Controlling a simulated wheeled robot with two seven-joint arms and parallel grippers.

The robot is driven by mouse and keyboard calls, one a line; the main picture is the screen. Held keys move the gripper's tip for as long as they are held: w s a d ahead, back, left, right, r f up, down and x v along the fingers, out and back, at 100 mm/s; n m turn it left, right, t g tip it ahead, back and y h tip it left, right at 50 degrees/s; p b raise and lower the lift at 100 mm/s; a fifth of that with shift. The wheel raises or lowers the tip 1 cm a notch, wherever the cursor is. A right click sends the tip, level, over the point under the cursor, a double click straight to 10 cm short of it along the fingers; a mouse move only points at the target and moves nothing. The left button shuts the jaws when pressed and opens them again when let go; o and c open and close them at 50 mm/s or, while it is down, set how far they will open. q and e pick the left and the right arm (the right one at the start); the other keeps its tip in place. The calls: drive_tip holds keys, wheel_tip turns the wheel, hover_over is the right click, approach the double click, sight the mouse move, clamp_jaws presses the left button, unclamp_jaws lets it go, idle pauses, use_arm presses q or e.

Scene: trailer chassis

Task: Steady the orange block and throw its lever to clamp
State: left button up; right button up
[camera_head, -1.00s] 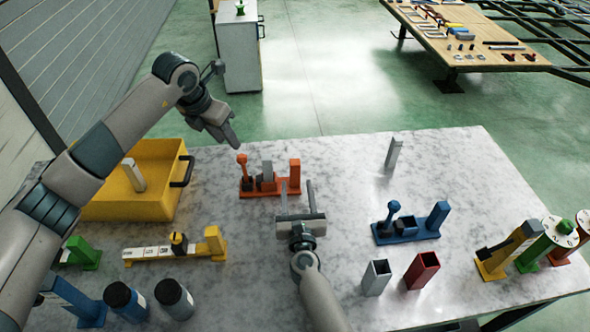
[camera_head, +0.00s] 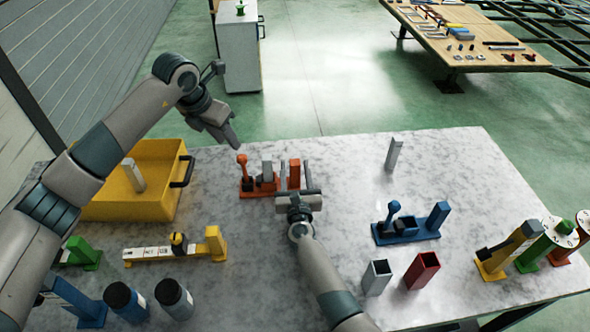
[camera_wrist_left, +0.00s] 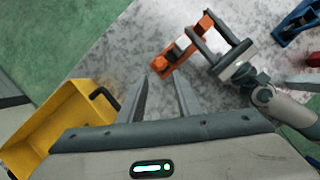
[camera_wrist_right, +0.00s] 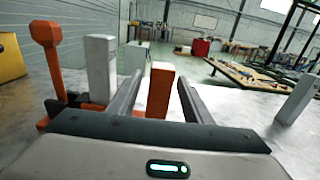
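The orange block (camera_head: 264,188) sits on the table, with an orange lever (camera_head: 242,165) standing upright at its left end, a grey piece (camera_head: 267,170) in its middle and an orange post (camera_head: 294,174) at its right end. My right gripper (camera_head: 292,178) is open, low at the block's right end. In the right wrist view the orange post (camera_wrist_right: 160,90) stands between its fingers, with no clear contact; the lever (camera_wrist_right: 46,60) stands to the left. My left gripper (camera_head: 232,140) hangs above and behind the lever. In the left wrist view its fingers (camera_wrist_left: 160,95) are apart and empty.
A yellow bin (camera_head: 160,205) stands left of the block. A blue lever block (camera_head: 410,228) is at right, with a grey tube (camera_head: 376,277) and a red tube (camera_head: 421,270) in front. A grey bar (camera_head: 393,152) stands behind. A yellow fixture (camera_head: 180,248) lies front left.

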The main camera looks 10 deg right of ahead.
drive_tip(key=c, duration=1)
use_arm(q)
clamp_jaws()
use_arm(e)
clamp_jaws()
use_arm(q)
drive_tip(key=s+d+n+y, duration=0.1)
drive_tip(key=s+d+n, duration=0.1)
drive_tip(key=n, duration=1)
drive_tip(key=s+d+r+n+y, duration=0.1)
drive_tip(key=d+n, duration=0.3)
drive_tip(key=n, duration=0.7)
drive_tip(key=s+d+n+y, duration=0.2)
drive_tip(key=d+n+y, duration=0.1)
drive_tip(key=n, duration=0.9)
drive_tip(key=shift+s+d+r+n, duration=0.15)
drive_tip(key=shift+s+d+n, duration=0.2)
drive_tip(key=shift+d, duration=0.2)
